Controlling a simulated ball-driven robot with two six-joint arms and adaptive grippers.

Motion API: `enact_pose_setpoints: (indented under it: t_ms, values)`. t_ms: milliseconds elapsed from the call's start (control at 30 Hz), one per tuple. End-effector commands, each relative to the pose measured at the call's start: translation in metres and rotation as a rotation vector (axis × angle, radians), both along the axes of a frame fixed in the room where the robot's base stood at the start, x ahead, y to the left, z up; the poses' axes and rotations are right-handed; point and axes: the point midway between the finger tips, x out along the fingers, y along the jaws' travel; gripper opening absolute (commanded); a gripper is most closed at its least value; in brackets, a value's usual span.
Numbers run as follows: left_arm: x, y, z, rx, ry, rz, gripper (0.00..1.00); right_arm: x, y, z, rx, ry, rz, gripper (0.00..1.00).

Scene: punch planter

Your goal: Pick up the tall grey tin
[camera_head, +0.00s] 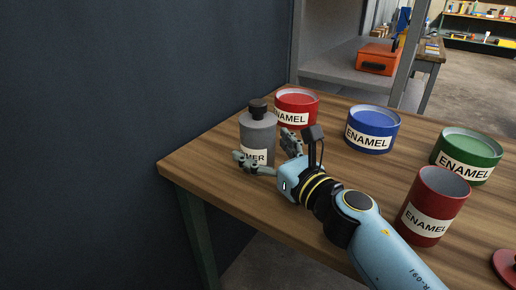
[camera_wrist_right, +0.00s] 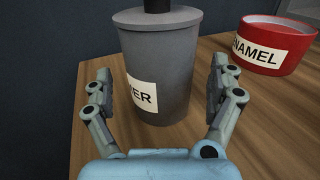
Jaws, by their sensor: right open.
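The tall grey tin (camera_head: 258,136) stands upright near the left corner of the table in the head view. It has a dark cap and a white label ending in "MER". My right gripper (camera_head: 268,155) is open right at the tin. In the right wrist view the tin (camera_wrist_right: 160,65) stands between the two spread fingers of the gripper (camera_wrist_right: 162,95), with visible gaps on both sides. Part of its label and lower body is hidden by the gripper in the head view. My left gripper is not in view.
On the wooden table (camera_head: 225,185) stand a red enamel tin (camera_head: 300,98) just behind the grey tin, a blue one (camera_head: 371,135), a green one (camera_head: 470,150) and a taller dark red one (camera_head: 432,210). A red lid (camera_head: 506,263) lies at the right edge. A dark wall (camera_head: 130,80) is at left.

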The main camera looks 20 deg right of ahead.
Motion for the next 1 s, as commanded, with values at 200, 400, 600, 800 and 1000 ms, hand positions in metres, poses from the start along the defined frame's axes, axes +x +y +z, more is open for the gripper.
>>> enact_pose_setpoints:
  t_ms: [200, 400, 600, 800, 1000]
  values:
    - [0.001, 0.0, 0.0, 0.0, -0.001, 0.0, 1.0, 0.02, 0.005, -0.001, -0.001, 0.001, 0.0, 0.91]
    - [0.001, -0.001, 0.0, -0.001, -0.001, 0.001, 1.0, 0.02, 0.005, -0.001, 0.0, 0.001, 0.0, 0.91]
    - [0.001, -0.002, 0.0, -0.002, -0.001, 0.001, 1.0, 0.02, 0.005, -0.001, 0.0, 0.001, 0.0, 0.65]
    - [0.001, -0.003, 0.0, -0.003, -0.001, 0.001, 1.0, 0.02, 0.005, -0.001, 0.0, 0.001, 0.0, 0.39]
    - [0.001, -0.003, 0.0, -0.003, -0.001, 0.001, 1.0, 0.02, 0.005, 0.001, 0.0, -0.001, 0.0, 0.15]
